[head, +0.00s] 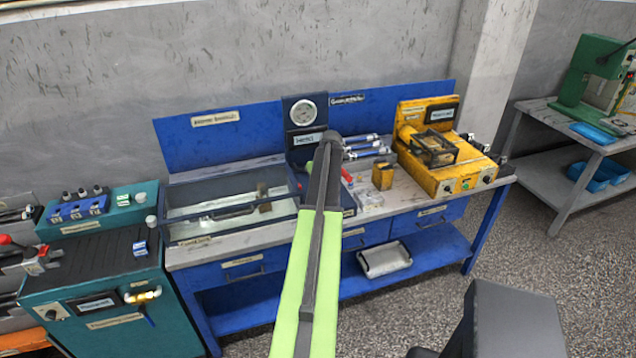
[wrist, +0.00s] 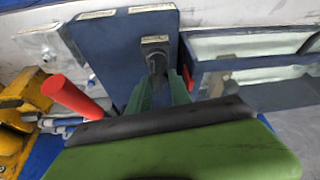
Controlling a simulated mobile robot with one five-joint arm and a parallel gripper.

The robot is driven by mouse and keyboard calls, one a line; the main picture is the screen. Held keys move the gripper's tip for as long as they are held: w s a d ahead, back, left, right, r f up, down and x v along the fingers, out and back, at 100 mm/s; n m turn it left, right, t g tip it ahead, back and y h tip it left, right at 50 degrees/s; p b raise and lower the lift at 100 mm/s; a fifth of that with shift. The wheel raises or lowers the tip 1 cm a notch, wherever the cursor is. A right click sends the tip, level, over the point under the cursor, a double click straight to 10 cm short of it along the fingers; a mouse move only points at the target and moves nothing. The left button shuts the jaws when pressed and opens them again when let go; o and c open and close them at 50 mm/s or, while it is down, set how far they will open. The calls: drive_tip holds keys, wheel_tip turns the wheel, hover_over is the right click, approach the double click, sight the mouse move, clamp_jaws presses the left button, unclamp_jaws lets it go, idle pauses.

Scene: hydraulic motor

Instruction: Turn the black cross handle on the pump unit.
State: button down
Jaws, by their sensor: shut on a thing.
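The dark blue pump unit (head: 306,112) with a round gauge stands at the middle of the blue workbench in the head view. It fills the upper middle of the wrist view (wrist: 122,58) as a dark blue panel. My gripper (wrist: 165,88), with green fingers, is at this panel, shut on the black cross handle (wrist: 155,62). Only a small dark part of the handle shows between the fingertips, under a small label. In the head view my arm covers the gripper and the handle. A red cylindrical lever (wrist: 72,98) stands left of the gripper in the wrist view.
A glass-sided tank (head: 230,212) lies left of the unit. A yellow machine (head: 440,165) and a small yellow block (head: 382,176) are on its right. A teal cabinet (head: 110,290) stands at the left.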

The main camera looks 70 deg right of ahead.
drive_tip(key=shift+a, duration=0.1)
drive_tip(key=c, duration=1.2)
unclamp_jaws()
drive_tip(key=shift+s+r+p, duration=0.15)
drive_tip(key=shift+r+p, duration=0.4)
drive_tip(key=shift+p, duration=0.05)
drive_tip(key=p+v, duration=1.5)
drive_tip(key=v, duration=0.1)
drive_tip(key=shift+a+r, duration=0.1)
drive_tip(key=shift+a, duration=0.05)
